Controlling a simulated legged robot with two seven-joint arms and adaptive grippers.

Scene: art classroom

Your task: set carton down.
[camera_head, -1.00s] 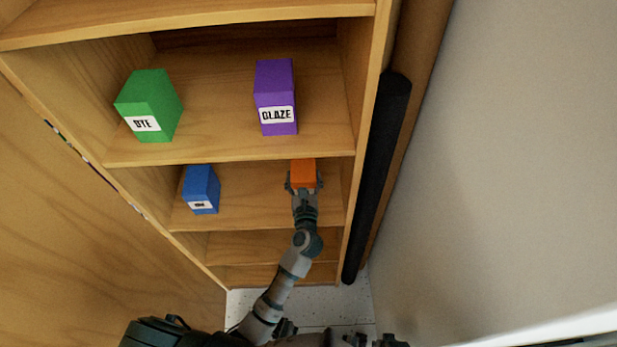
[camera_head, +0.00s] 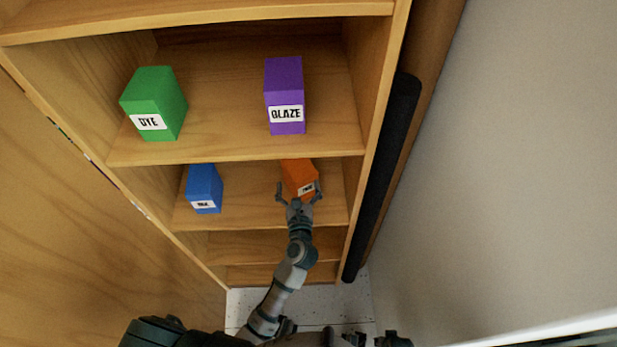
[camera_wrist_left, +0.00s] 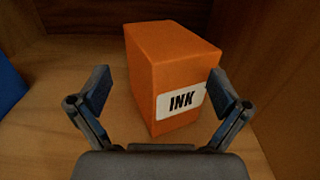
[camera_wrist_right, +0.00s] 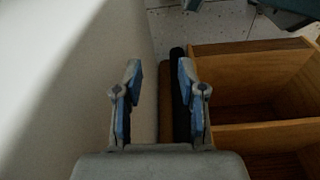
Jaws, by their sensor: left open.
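The orange carton (camera_head: 298,176) stands upright on the shelf below the purple carton. In the left wrist view the carton (camera_wrist_left: 170,75) shows a white label reading INK and is turned at an angle. My left gripper (camera_head: 299,192) is open in front of it. In the left wrist view the left gripper (camera_wrist_left: 155,90) has its fingers spread to either side of the carton's near part. The right finger is close to the label; I cannot tell whether it touches. My right gripper (camera_wrist_right: 158,75) is open and empty, beside a pale wall.
A blue carton (camera_head: 204,187) stands left on the same shelf (camera_head: 245,207). Green (camera_head: 153,105) and purple (camera_head: 284,92) cartons stand on the shelf above. A side panel and black bar (camera_head: 385,180) border the right. Bare shelf lies between the blue and orange cartons.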

